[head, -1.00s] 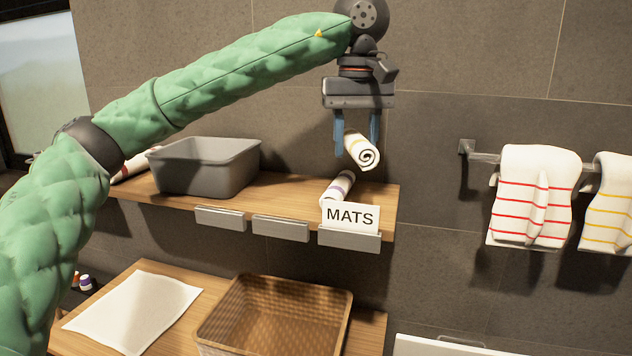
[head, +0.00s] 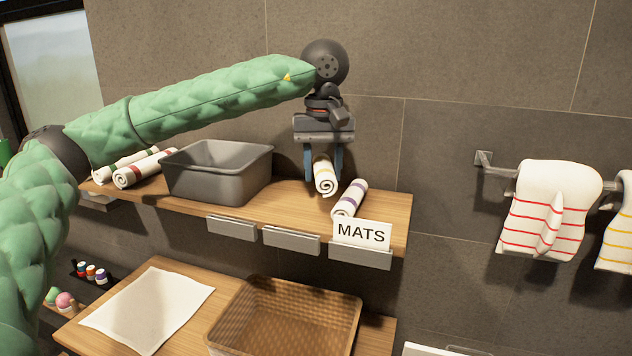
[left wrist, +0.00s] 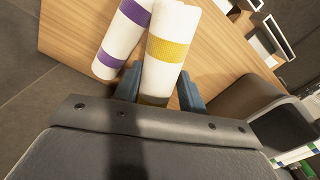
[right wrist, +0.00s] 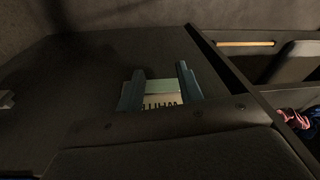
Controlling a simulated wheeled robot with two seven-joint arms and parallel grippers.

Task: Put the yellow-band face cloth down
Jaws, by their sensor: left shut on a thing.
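The yellow-band face cloth (head: 325,179) is a white roll, shut in my left gripper (head: 323,170) at the upper shelf (head: 275,203). Its yellow band shows clearly in the left wrist view (left wrist: 168,50). The roll is low over the shelf; I cannot tell whether it touches the wood. A purple-band roll (head: 349,199) lies just right of it on the shelf, also in the left wrist view (left wrist: 122,38). My right gripper (right wrist: 160,88) shows only in the right wrist view, its fingers apart, with a lettered card (right wrist: 160,100) seen between them.
A grey bin (head: 218,185) stands left of the held roll, with red-band (head: 145,168) and green-band (head: 112,165) rolls beyond. A MATS sign (head: 362,234) stands at the shelf's front right. Below are a wicker basket (head: 235,312) and a white cloth (head: 147,305). Striped towels (head: 545,205) hang right.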

